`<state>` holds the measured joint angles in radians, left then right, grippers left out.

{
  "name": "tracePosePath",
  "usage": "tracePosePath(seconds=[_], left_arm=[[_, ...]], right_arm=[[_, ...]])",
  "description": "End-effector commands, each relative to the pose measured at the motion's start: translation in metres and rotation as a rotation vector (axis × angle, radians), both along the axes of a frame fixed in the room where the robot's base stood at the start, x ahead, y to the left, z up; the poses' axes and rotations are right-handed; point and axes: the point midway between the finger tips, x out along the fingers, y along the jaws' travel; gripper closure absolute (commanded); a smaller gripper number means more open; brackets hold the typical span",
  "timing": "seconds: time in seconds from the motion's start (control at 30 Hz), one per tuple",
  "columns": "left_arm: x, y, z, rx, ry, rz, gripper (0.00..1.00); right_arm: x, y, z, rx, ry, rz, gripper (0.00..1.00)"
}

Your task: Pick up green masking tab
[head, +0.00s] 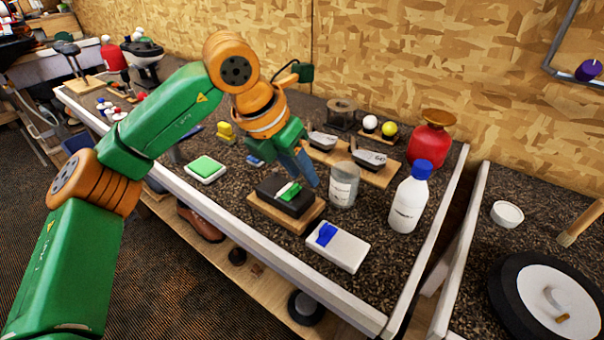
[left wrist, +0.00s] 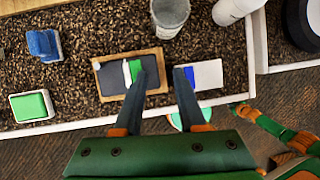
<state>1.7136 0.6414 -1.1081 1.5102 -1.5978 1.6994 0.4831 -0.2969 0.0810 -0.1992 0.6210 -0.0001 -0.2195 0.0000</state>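The green masking tab (head: 289,190) lies with a white strip across the top of a black block on a wooden board (head: 264,210). In the left wrist view the tab (left wrist: 135,68) is at the block's middle. My left gripper (head: 305,167) is above the block's far right side, pointing down. In the left wrist view its two fingers (left wrist: 160,76) are apart with nothing between them. The left finger's tip is near the tab's right side; contact cannot be told. Green and orange parts, apparently of my right arm (left wrist: 275,127), show at lower right; its finger state is unclear.
A white block with a blue tab (head: 326,234) lies just right of the board. A clear jar (head: 343,186), a white bottle (head: 409,203) and golf club heads (head: 372,160) stand close by. A green-topped white pad (head: 205,168) lies left. Bare speckled counter separates them.

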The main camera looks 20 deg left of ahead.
Motion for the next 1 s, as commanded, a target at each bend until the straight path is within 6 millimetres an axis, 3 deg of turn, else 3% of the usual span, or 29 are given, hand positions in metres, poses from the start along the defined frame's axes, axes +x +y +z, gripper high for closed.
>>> tracePosePath(seconds=[0.03, 0.13, 0.5, 0.73, 0.87, 0.9, 1.0], left_arm=[[0.001, 0.019, 0.008, 0.057, -0.006, 0.051, 0.60], [0.003, 0.034, 0.007, 0.109, -0.002, 0.098, 0.60], [0.018, 0.022, -0.052, 0.108, 0.001, 0.093, 0.60], [0.019, 0.021, -0.056, 0.106, -0.003, 0.090, 0.60], [0.019, 0.021, -0.056, 0.106, -0.003, 0.090, 0.95], [0.019, 0.021, -0.056, 0.106, -0.003, 0.090, 1.00], [0.019, 0.021, -0.056, 0.106, -0.003, 0.090, 1.00]], right_arm=[[0.000, 0.001, 0.000, 0.002, -0.001, -0.001, 1.00], [0.000, 0.003, 0.002, 0.005, -0.001, -0.002, 1.00], [-0.004, 0.003, 0.021, 0.005, 0.007, -0.001, 1.00], [-0.003, 0.001, 0.020, 0.002, 0.007, 0.000, 1.00], [-0.003, 0.000, 0.019, 0.001, 0.006, 0.001, 1.00], [-0.003, 0.000, 0.019, 0.001, 0.006, 0.001, 1.00], [-0.003, 0.000, 0.019, 0.000, 0.006, 0.001, 1.00]])
